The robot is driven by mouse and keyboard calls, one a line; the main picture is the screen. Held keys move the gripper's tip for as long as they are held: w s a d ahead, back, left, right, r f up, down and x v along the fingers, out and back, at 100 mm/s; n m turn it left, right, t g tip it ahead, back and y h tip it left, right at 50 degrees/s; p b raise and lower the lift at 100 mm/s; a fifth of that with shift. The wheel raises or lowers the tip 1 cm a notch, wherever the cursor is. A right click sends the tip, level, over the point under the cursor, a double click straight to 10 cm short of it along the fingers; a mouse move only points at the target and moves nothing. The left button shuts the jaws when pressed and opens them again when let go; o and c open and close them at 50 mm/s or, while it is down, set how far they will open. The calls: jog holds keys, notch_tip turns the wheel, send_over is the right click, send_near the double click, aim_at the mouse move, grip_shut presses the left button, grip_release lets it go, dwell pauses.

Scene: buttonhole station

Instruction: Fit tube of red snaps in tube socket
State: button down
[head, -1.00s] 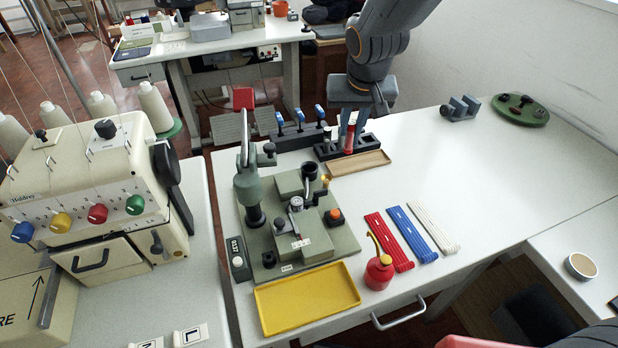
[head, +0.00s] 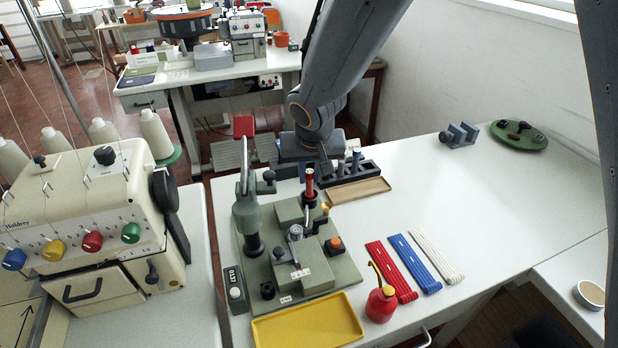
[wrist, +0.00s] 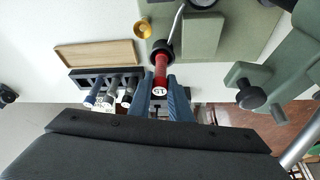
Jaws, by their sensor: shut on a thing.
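The tube of red snaps (head: 310,186) stands roughly upright over the dark round tube socket (head: 311,203) on the green machine. My gripper (head: 311,175) is above the machine, partly hidden by my own arm. In the wrist view, its two blue-grey fingers (wrist: 161,80) are shut on the tube (wrist: 161,68), around its white-labelled end. The tube's far end meets the dark ring of the socket (wrist: 162,47). I cannot tell how deep it sits in it.
The dark rack (head: 352,173) with other tubes and a wooden tray (head: 358,191) lie behind the machine. Red strips (head: 391,272), blue strips (head: 414,262), a red oil can (head: 381,303) and a yellow tray (head: 308,323) are nearby.

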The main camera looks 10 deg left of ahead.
jog(key=shift+f, duration=0.65)
jog(key=shift+f+b, duration=0.4)
jog(key=shift+b, duration=0.15)
jog(key=c, duration=1.6)
grip_release()
jog(key=shift+r, duration=0.1)
jog(key=shift+c, duration=0.2)
jog(key=shift+r, duration=0.1)
jog(key=shift+r+p, duration=0.2)
jog(key=shift+p, duration=0.3)
jog(key=v, duration=1.2)
